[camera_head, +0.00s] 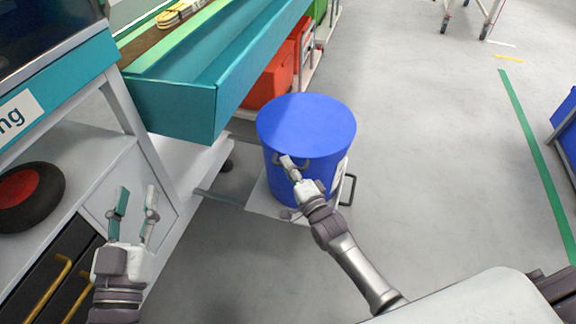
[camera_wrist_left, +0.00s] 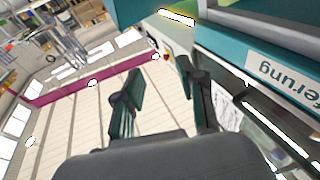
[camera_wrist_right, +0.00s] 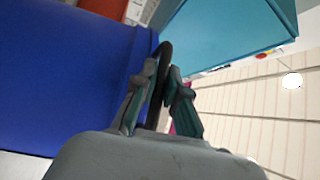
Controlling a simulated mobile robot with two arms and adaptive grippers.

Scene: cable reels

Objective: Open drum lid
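A dark loop handle (camera_head: 309,164) sits on the near side just below the rim. My right gripper (camera_head: 287,164) is at this handle. In the right wrist view the dark handle (camera_wrist_right: 165,52) passes between the fingers of my right gripper (camera_wrist_right: 163,75), which look closed on it. The blue drum fills the left of that view. My left gripper (camera_head: 136,200) is open and empty, left of the drum.
A workstation with a black and red wheel (camera_head: 28,195) and drawers is close to my left gripper.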

